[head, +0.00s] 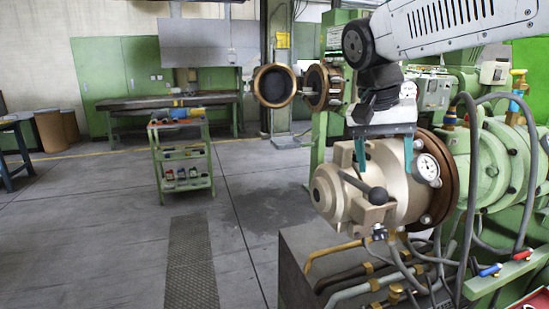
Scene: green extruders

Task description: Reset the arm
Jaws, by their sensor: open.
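My gripper (384,153) hangs from my arm on the right side of the head view, pointing down. Its two teal fingers are spread apart, with nothing seen between them but the machine behind. The fingers overlap the top of the beige cylindrical extruder head (385,190) in the picture. I cannot tell whether they touch it. My arm comes in from the upper right.
The green extruder body (490,165) with hoses fills the right side. Pipes (345,262) run below the head. A green shelf trolley (182,155) stands on the open floor at left. A long workbench (170,103) is at the back. The left floor is mostly clear.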

